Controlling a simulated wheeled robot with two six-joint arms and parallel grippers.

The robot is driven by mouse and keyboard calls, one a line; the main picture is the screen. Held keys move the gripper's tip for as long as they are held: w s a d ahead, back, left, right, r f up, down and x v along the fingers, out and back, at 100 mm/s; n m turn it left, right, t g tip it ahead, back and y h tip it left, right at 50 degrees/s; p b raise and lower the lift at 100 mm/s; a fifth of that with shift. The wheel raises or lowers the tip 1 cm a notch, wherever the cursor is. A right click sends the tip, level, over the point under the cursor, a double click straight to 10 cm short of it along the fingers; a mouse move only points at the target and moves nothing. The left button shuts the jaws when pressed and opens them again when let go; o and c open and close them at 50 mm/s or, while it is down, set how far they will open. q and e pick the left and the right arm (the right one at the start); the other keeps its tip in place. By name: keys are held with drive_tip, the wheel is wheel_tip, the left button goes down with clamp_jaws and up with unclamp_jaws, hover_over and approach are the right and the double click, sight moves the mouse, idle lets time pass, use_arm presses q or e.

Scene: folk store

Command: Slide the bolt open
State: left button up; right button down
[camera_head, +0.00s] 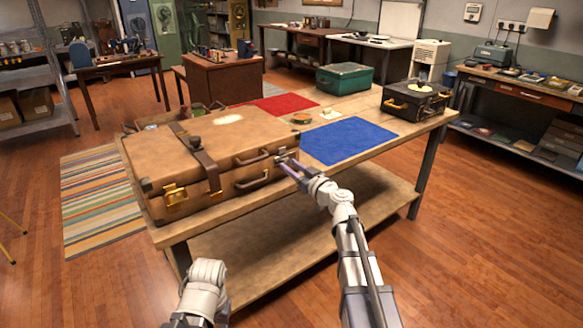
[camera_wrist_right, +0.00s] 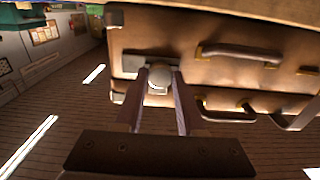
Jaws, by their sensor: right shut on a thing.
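A large tan suitcase (camera_head: 215,160) lies on the wooden table, its front face toward me. In the right wrist view the suitcase front (camera_wrist_right: 215,80) fills the upper right, with a dark metal bolt plate (camera_wrist_right: 135,58) near one end. A rounded grey bolt knob (camera_wrist_right: 159,77) stands out below the plate. My right gripper (camera_head: 282,159) is at the suitcase's right front end. In the wrist view its two fingers (camera_wrist_right: 160,84) are on either side of the knob, shut on it. In the head view the gripper hides most of the bolt. My left arm shows at the bottom, its gripper out of view.
On the table (camera_head: 335,185), a blue mat (camera_head: 348,142) lies right of the suitcase, with a red mat (camera_head: 285,103) behind. A green case (camera_head: 345,78) and a black case (camera_head: 415,99) stand farther off. Suitcase handles (camera_wrist_right: 240,52) project beside the bolt.

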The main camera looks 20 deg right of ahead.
drive_tip(key=d, duration=0.1)
drive_tip(key=w+d, duration=0.1)
drive_tip(key=d, duration=0.1)
drive_tip(key=shift+w+d, duration=0.2)
drive_tip(key=shift+d, duration=0.1)
drive_tip(key=c, duration=0.5)
unclamp_jaws()
drive_tip(key=shift+s, duration=0.2)
approach(291, 156)
drive_tip(key=v, duration=0.3)
drive_tip(key=shift+s+r, duration=0.1)
drive_tip(key=shift+s, duration=0.05)
